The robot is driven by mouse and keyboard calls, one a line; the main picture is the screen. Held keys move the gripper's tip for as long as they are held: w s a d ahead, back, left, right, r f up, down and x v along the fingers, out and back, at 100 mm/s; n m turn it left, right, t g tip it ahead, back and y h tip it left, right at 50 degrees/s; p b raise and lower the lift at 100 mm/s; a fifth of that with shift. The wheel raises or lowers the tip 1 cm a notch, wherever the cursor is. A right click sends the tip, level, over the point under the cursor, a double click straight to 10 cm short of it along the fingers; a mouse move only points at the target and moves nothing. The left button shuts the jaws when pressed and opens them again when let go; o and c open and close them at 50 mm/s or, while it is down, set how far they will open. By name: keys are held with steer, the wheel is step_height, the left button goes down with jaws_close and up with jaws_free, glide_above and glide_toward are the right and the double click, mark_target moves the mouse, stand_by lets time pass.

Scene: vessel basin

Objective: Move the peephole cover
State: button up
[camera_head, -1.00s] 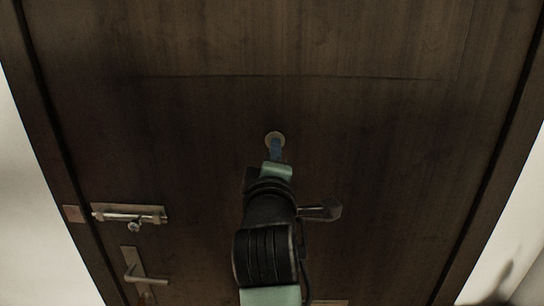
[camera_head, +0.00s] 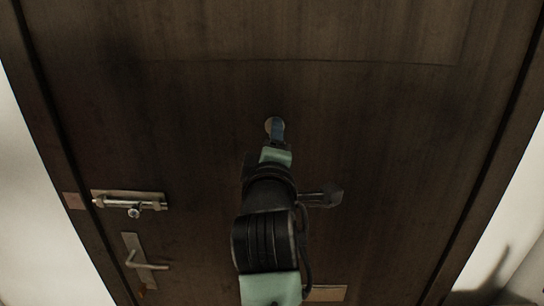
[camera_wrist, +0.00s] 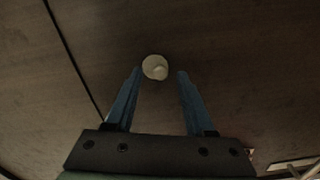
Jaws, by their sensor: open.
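The peephole cover (camera_wrist: 155,67) is a small round pale disc with a raised middle on the dark wooden door. In the wrist view it lies just beyond my fingertips, between their lines and closer to the left finger. My gripper (camera_wrist: 160,73) is open and empty, with a blue finger on each side. In the head view my gripper (camera_head: 277,122) reaches up to the peephole cover (camera_head: 268,124), and the fingers hide its right part. I cannot tell whether the fingers touch it.
The dark door (camera_head: 400,130) fills most of the head view. A metal slide bolt (camera_head: 130,201) and a lever handle (camera_head: 145,265) are at its lower left. A mail slot plate (camera_head: 327,293) shows at the bottom. The door around the cover is clear.

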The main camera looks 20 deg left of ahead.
steer(key=b+v, duration=0.4)
steer(key=v, duration=0.8)
steer(key=shift+s, duration=0.25)
steer(key=shift+d, duration=0.1)
steer(key=s+d+r+m+t+h, duration=0.1)
steer(key=s+d+r+m+t, duration=0.2)
steer(key=r+m, duration=0.3)
steer(key=s+d+r+m+t+h, duration=0.2)
steer(key=s+d+r+m+t, duration=0.1)
steer(key=d+r+m, duration=0.2)
steer(key=s+d+r+m+t+h, duration=0.2)
steer(key=s+d+r+m+t, duration=0.1)
steer(key=r+m, duration=0.4)
step_height(320, 180, up, 2)
steer(key=shift+d+r+m+t, duration=0.1)
steer(key=shift+d+m+t, duration=0.2)
steer(key=shift+d+t, duration=0.2)
